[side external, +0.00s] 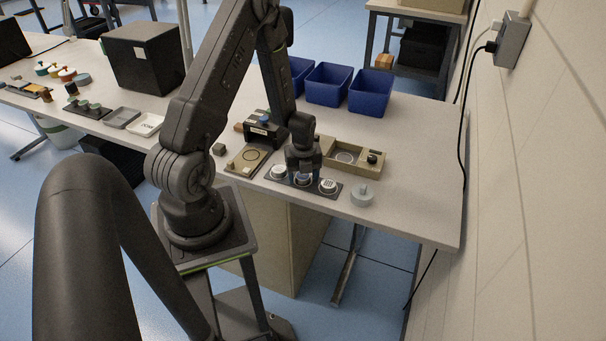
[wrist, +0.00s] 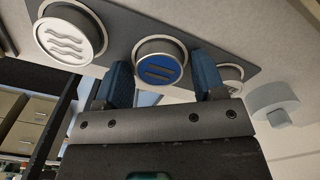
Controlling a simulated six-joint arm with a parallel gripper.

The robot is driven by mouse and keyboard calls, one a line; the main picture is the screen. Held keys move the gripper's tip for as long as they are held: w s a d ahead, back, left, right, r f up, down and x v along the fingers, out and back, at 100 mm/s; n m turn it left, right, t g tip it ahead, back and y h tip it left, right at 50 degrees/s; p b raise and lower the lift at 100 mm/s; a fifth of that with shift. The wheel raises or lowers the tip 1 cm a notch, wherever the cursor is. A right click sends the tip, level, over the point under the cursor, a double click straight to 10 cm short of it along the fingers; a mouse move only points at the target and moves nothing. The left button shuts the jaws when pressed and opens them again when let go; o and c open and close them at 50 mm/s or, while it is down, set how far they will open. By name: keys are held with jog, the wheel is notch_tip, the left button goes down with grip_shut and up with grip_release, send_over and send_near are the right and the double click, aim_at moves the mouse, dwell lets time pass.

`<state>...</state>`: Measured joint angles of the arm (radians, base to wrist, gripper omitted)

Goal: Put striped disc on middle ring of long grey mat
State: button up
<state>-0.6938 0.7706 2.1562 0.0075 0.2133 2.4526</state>
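The long grey mat (wrist: 112,14) lies on the bench and carries a row of three rings. It also shows in the side view (side external: 315,187). The striped disc (wrist: 158,68), blue with pale bars, sits at the middle ring (wrist: 181,44), looking level with its neighbours. A white disc with wavy lines (wrist: 62,40) is on one end ring, and another white disc (side external: 328,185) is on the other, partly hidden by a finger in the wrist view. My gripper (wrist: 162,75) is over the middle ring, its fingers apart on either side of the striped disc. I see no clear grip.
A pale grey knobbed cylinder (side external: 362,196) stands beside the mat's end. A tan tray (side external: 368,166) and a tan plate with a ring (side external: 247,160) lie close by. Blue bins (side external: 370,93) stand behind. The bench front edge is close to the mat.

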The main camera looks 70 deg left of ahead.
aim_at(303, 176)
jog(key=shift+o, duration=0.6)
jog(key=shift+r, duration=0.1)
notch_tip(303, 176, up, 12)
jog(key=d+r+n+t+y, duration=0.1)
jog(key=d+r+n+t, duration=0.1)
jog(key=d+r+n, duration=0.8)
jog(key=s+d+r+n+t+h, duration=0.1)
jog(key=s+d+r+n+t, duration=0.2)
jog(key=s+d+r+n, duration=0.5)
jog(key=d+r+n, duration=0.2)
jog(key=d+r, duration=0.2)
jog(key=shift+s+d+t, duration=0.3)
jog(key=shift+s+d, duration=0.1)
jog(key=shift+c, duration=0.4)
